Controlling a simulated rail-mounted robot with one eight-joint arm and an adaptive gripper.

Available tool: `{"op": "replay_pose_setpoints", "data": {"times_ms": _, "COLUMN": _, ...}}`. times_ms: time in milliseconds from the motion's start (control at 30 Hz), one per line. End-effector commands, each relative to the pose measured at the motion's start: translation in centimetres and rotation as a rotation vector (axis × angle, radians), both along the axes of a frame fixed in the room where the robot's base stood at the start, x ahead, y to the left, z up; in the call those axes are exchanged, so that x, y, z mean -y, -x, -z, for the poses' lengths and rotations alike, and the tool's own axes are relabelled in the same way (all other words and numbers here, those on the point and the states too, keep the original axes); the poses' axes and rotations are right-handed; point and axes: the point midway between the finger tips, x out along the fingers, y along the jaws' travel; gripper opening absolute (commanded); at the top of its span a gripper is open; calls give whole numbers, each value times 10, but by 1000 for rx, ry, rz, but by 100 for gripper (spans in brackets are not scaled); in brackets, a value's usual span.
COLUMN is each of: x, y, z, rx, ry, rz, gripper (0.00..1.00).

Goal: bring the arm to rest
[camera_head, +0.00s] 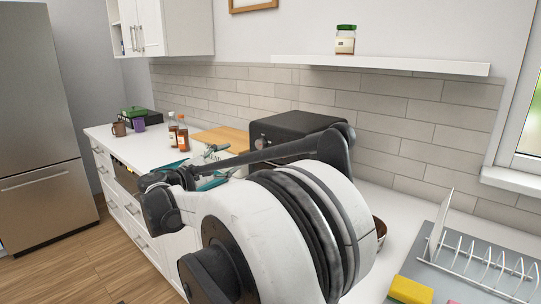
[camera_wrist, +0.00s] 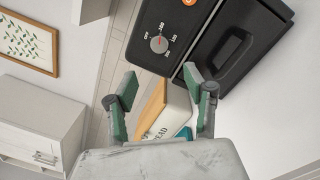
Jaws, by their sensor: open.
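My gripper (camera_wrist: 160,82) is open in the wrist view, with its two green-padded fingers apart and nothing held between them. Beyond the fingers, the wrist view shows a white bread box (camera_wrist: 172,112) with a wooden lid, and a black oven (camera_wrist: 165,32) with a dial. I cannot tell how far the fingertips are from either. In the head view my arm reaches over the counter (camera_head: 165,156) in front of the black oven (camera_head: 290,127). My gripper is mostly hidden behind the arm there, with only teal parts showing.
Bottles (camera_head: 182,134), a brown mug (camera_head: 118,129) and a purple cup (camera_head: 139,125) stand on the left counter. A wall shelf (camera_head: 420,66) holds a jar (camera_head: 346,40). At right are a dish rack (camera_head: 485,266), a yellow sponge (camera_head: 410,290) and a partly hidden bowl (camera_head: 381,231).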

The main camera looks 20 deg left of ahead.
Motion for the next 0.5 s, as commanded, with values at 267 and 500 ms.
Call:
{"op": "replay_pose_setpoints", "data": {"times_ms": 267, "x": 44, "y": -13, "z": -10, "rx": -44, "ry": -63, "rz": 26, "gripper": 47}}
{"op": "replay_pose_setpoints", "data": {"times_ms": 500, "x": 155, "y": -25, "z": -23, "rx": -150, "ry": -253, "rz": 97, "gripper": 47}}
